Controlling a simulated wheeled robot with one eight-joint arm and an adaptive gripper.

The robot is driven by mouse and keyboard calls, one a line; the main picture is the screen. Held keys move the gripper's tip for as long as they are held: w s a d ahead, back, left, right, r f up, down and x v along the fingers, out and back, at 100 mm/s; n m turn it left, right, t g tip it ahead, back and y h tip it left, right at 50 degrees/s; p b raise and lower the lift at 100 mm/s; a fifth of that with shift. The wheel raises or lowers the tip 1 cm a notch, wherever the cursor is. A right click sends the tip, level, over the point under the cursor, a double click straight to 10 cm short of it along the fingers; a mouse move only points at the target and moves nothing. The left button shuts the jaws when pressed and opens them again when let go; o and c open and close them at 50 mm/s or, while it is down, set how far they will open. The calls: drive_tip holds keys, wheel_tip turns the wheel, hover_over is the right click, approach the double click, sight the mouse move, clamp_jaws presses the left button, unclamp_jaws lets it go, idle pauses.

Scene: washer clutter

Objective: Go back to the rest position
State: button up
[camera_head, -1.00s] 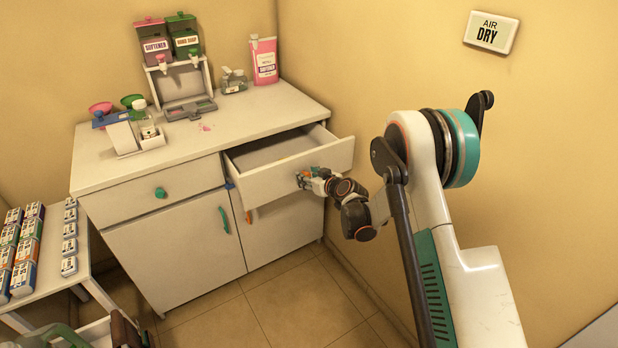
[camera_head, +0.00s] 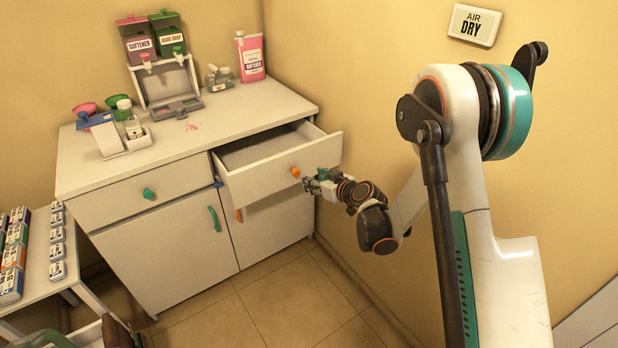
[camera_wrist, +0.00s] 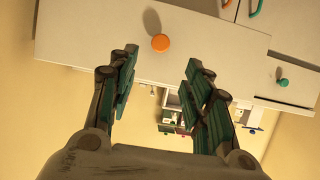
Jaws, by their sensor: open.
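My gripper (camera_head: 308,182) is open and empty, in front of the pulled-out right drawer (camera_head: 262,180) of the white cabinet. In the wrist view, my gripper's two fingers (camera_wrist: 158,82) stand apart. The drawer's orange knob (camera_wrist: 160,42) shows just beyond and between the fingertips, with nothing gripped. The orange knob also shows in the head view (camera_head: 295,172), a little left of the fingers and apart from them. The drawer looks empty in the part I can see.
The cabinet top (camera_head: 225,115) carries a two-bin dispenser (camera_head: 160,55), a pink softener pouch (camera_head: 250,57) and small bottles. A low shelf (camera_head: 50,295) with several boxes stands at left. The wall (camera_head: 370,90) is close on the right. Tiled floor (camera_head: 270,310) is free in front.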

drive_tip(key=shift+s+d+r, duration=0.15)
drive_tip(key=shift+s, duration=0.1)
idle(0.3)
drive_tip(key=s+d+r+m+g+h, duration=0.1)
drive_tip(key=s+d+r, duration=0.2)
drive_tip(key=s+r, duration=0.5)
drive_tip(key=s+d+r+m+g+h, duration=0.1)
drive_tip(key=s+d+r+m+h, duration=0.1)
drive_tip(key=s+d+r, duration=0.5)
drive_tip(key=s+d+r+m+g+h, duration=0.1)
drive_tip(key=s+d+r+m+h, duration=0.1)
drive_tip(key=s, duration=1)
drive_tip(key=s+d+r+m+g+h, duration=0.1)
drive_tip(key=s+d, duration=0.4)
drive_tip(key=s, duration=0.8)
drive_tip(key=shift+r+m+h, duration=0.4)
drive_tip(key=shift+r+h, duration=0.2)
drive_tip(key=shift+h, duration=0.1)
